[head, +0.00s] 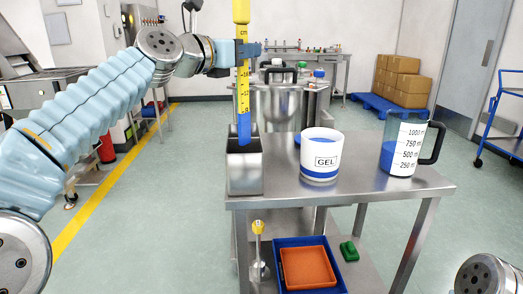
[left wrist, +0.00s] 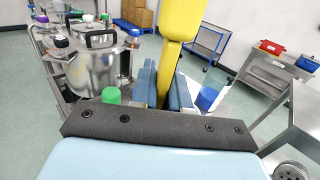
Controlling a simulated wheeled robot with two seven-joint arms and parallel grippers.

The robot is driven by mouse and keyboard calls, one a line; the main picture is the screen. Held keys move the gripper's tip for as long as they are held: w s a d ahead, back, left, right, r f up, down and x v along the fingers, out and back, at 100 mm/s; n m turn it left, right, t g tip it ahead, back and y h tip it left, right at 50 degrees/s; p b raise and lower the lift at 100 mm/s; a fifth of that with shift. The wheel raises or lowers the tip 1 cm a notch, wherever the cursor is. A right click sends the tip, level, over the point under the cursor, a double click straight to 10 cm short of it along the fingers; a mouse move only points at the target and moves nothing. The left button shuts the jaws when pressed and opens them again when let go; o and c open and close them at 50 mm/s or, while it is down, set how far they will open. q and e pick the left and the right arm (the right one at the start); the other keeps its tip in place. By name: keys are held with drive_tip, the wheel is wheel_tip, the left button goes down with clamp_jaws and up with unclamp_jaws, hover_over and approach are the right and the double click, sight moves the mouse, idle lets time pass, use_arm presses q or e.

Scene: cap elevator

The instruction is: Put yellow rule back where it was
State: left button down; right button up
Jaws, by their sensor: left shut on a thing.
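The yellow rule (head: 242,95) has black marks and a blue lower end. It stands upright in my left gripper (head: 241,56), which is shut on it. The rule also shows in the left wrist view (left wrist: 181,22), between the blue fingers (left wrist: 164,85). Its blue end is at the mouth of a metal holder (head: 245,174) on the left end of the steel cart. I cannot tell how far the end reaches inside. My right gripper is not in view; only a part of my right arm shows at the lower right.
A white GEL cup (head: 320,158) and a measuring jug (head: 403,148) with blue liquid stand on the cart top (head: 355,184), right of the holder. A steel pot (head: 278,103) is behind. The lower shelf bears a blue tray (head: 284,252) with an orange one inside and a green object (head: 349,251).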

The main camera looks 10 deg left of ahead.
use_arm(q)
wheel_tip(320, 180, down, 5)
drive_tip(key=shift+r, duration=0.1)
drive_tip(key=shift+f+b, duration=1.3)
drive_tip(key=shift+f, duration=1.25)
drive_tip(key=shift+f, duration=0.15)
drive_tip(key=c, duration=1.1)
unclamp_jaws()
drive_tip(key=shift+r, duration=0.25)
drive_tip(key=b, duration=0.2)
approach(239, 98)
drive_tip(key=shift+w+d, duration=0.15)
drive_tip(key=shift+w, duration=0.1)
